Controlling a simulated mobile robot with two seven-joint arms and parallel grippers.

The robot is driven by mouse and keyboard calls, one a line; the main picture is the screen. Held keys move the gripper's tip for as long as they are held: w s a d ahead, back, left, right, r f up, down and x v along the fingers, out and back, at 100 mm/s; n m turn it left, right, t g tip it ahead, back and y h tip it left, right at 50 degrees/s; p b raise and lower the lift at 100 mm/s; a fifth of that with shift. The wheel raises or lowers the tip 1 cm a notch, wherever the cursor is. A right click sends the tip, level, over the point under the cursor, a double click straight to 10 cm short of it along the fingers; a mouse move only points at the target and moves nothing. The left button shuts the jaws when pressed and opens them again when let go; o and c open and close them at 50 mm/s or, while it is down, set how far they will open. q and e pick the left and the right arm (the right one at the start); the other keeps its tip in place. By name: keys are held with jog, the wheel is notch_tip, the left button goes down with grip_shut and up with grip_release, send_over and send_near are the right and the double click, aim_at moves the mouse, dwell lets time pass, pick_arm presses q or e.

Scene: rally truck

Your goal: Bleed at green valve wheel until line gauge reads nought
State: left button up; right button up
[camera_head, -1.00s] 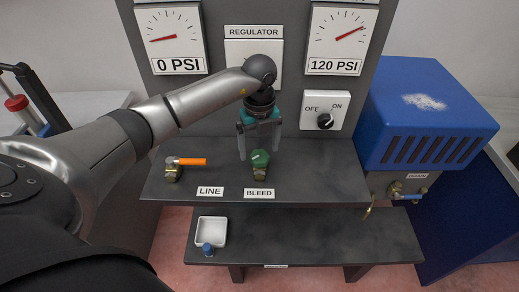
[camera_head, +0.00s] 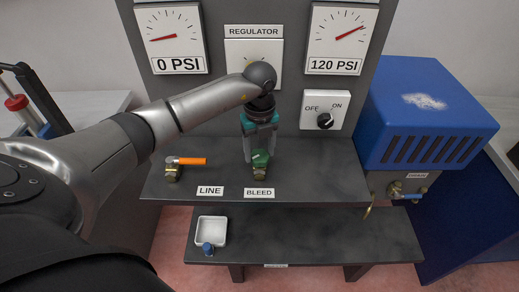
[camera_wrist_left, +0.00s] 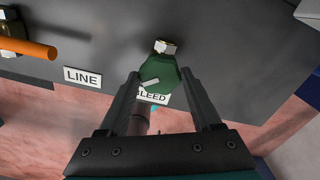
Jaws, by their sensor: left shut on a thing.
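The green valve wheel (camera_head: 260,159) stands on a brass fitting behind the BLEED label (camera_head: 259,193) on the dark shelf. My left gripper (camera_head: 259,153) has come down from above with a finger on each side of the wheel and is shut on it. The left wrist view also shows the green wheel (camera_wrist_left: 158,72), with its pale mark, between the fingertips. The left gauge (camera_head: 171,36) has its needle at the low end, over a 0 PSI label. The right gauge (camera_head: 341,34) points high, over a 120 PSI label. My right gripper is out of view.
An orange-handled LINE valve (camera_head: 189,161) stands left of the green wheel. An OFF/ON knob (camera_head: 325,121) is on the panel at right. A white tray (camera_head: 211,230) and small blue part (camera_head: 208,248) are on the lower shelf. A blue unit (camera_head: 425,115) stands at right.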

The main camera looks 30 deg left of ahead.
pick_arm(q)
jog(key=c, duration=0.4)
jog(key=shift+m, duration=0.4)
jog(key=m+b, duration=0.2)
jog(key=m, duration=0.3)
jog(key=shift+w, duration=0.1)
jog(key=m+b, duration=0.2)
jog(key=m, duration=0.4)
jog(key=shift+m, duration=0.4)
jog(key=m+b, duration=0.2)
jog(key=m, duration=0.4)
jog(key=m+b, duration=0.2)
jog(key=m, duration=0.4)
jog(key=shift+d+r+m, duration=0.1)
jog(key=shift+m, duration=0.2)
